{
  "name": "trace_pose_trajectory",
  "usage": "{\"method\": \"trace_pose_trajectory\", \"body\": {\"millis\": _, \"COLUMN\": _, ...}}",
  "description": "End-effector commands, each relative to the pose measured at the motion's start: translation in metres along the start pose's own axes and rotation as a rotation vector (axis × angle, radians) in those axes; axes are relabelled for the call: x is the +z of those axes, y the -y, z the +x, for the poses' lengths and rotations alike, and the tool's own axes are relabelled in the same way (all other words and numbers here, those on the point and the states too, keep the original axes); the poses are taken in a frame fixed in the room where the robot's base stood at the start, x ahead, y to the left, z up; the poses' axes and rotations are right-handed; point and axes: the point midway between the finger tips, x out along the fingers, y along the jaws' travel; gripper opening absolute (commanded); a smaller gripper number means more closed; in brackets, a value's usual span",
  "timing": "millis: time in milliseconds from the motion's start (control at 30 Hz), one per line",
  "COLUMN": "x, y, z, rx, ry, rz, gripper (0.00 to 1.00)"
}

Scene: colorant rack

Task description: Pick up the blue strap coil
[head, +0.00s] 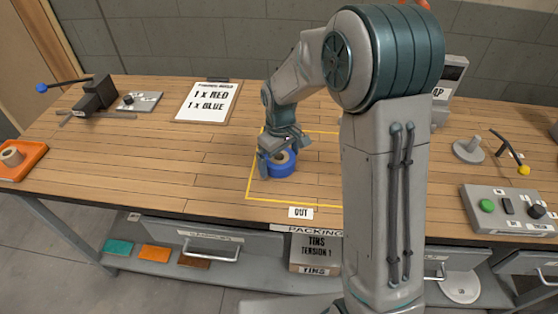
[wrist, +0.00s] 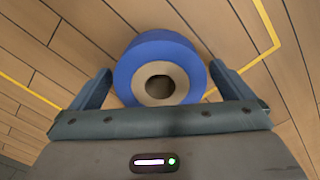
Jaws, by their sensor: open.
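The blue strap coil (head: 280,165) is a blue ring with a tan core and a dark centre hole. It sits on the wooden table inside the yellow outline, near its left side. My gripper (head: 283,150) is directly over the coil, pointing down. In the wrist view the coil (wrist: 160,50) lies between the two open fingers of my gripper (wrist: 160,88), with a finger on either side. The near part of the coil is hidden by the gripper body. I cannot tell whether either finger touches it.
A clipboard (head: 207,102) lies behind left. A black vise-like tool (head: 95,95) and an orange tray (head: 22,158) stand further left. A grey button box (head: 508,208) is at the right. The table left of the yellow outline (head: 249,180) is mostly clear. My arm hides part of the outline.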

Motion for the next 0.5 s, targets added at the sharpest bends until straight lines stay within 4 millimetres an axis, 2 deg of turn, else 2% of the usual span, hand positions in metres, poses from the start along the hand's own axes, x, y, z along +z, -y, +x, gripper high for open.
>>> {"method": "trace_pose_trajectory", "body": {"millis": 100, "x": 0.0000, "y": 0.0000, "z": -0.0002, "rx": 0.000, "ry": 0.000, "rz": 0.000, "gripper": 0.97}}
{"method": "trace_pose_trajectory", "body": {"millis": 200, "x": 0.0001, "y": 0.0001, "z": -0.0003, "rx": 0.000, "ry": 0.000, "rz": 0.000, "gripper": 0.69}}
{"method": "trace_pose_trajectory", "body": {"millis": 267, "x": 0.0001, "y": 0.0001, "z": -0.0004, "rx": 0.000, "ry": 0.000, "rz": 0.000, "gripper": 0.54}}
{"method": "trace_pose_trajectory", "body": {"millis": 500, "x": -0.0001, "y": 0.0001, "z": -0.0009, "rx": 0.000, "ry": 0.000, "rz": 0.000, "gripper": 0.54}}
